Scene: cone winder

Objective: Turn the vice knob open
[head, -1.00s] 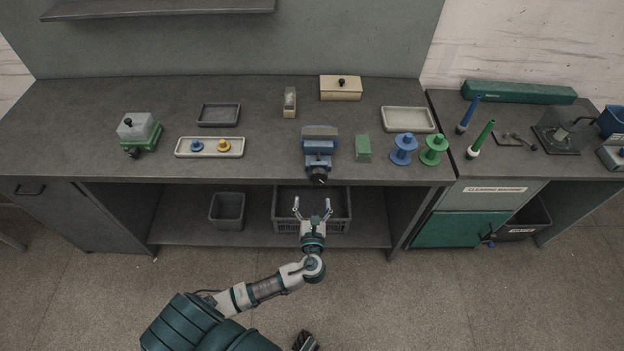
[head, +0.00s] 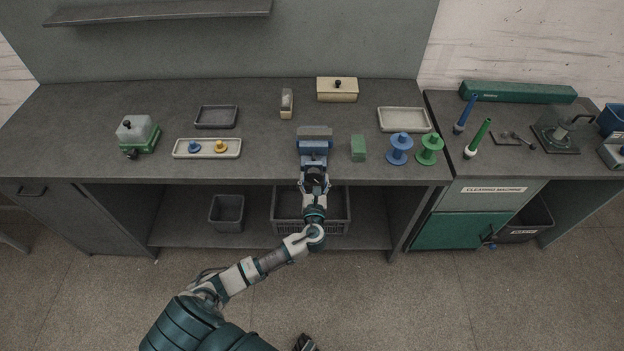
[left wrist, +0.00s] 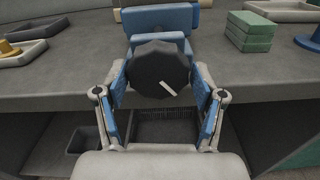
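The blue vice (head: 314,146) stands at the front edge of the workbench, and it also shows in the left wrist view (left wrist: 160,20). Its black knob (left wrist: 159,70) faces me, with a white mark slanting down to the right on its face. My left gripper (head: 314,180) is at the knob. In the left wrist view its two blue-padded fingers (left wrist: 160,82) stand apart on either side of the knob. I see the fingers beside it, but not clear contact. The right gripper cannot be made out; only a dark part shows at the bottom of the head view.
A green block (head: 358,148) and blue and green spools (head: 400,149) stand right of the vice. A tray with blue and yellow pieces (head: 240,153) lies to the left. The bench overhangs a shelf with a dark crate (head: 338,214) and bin (head: 227,212).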

